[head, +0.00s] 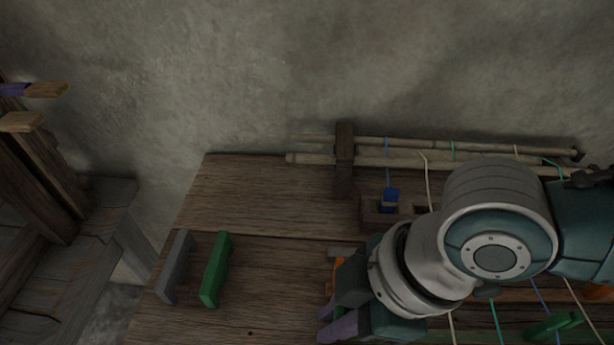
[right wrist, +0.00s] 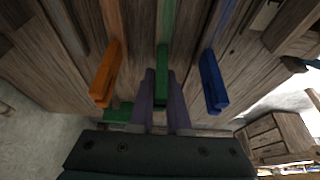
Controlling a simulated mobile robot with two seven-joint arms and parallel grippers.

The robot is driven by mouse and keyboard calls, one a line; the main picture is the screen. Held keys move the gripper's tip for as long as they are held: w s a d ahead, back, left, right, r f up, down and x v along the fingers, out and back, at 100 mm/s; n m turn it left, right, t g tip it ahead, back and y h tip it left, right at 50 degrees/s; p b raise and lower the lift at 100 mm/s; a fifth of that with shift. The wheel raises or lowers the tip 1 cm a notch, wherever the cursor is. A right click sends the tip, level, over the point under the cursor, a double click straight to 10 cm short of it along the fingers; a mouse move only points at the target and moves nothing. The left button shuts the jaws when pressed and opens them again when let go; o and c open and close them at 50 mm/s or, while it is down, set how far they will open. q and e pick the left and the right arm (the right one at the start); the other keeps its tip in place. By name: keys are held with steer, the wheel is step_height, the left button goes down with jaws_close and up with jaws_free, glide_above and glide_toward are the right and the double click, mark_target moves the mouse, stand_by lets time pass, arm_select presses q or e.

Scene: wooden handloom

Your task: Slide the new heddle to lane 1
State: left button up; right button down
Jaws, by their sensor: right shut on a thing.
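My right gripper (head: 336,313) is low over the wooden loom table, its purple fingers partly hidden by my own arm in the head view. In the right wrist view, the gripper (right wrist: 161,90) is shut on a green piece (right wrist: 162,62), which sits between its fingers; this looks like the heddle. An orange piece (right wrist: 106,75) stands to its left and a blue piece (right wrist: 213,82) to its right, both apart from the fingers. The lane numbers cannot be read. My left gripper is not in view.
A grey bar (head: 176,266) and a green bar (head: 215,270) stand on the table (head: 265,195) at the left. A blue block (head: 388,200) hangs on a thread near the back rods (head: 470,146). Another green piece (head: 553,325) is at the lower right.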

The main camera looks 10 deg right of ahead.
steer(key=shift+d, duration=0.25)
steer(key=d, duration=0.2)
steer(key=s+d+p, duration=0.1)
steer(key=d, duration=0.1)
steer(key=s+d, duration=0.1)
steer(key=d, duration=0.1)
steer(key=shift+d+p, duration=0.1)
steer(key=shift+p, duration=0.3)
steer(key=c, duration=0.9)
jaws_free()
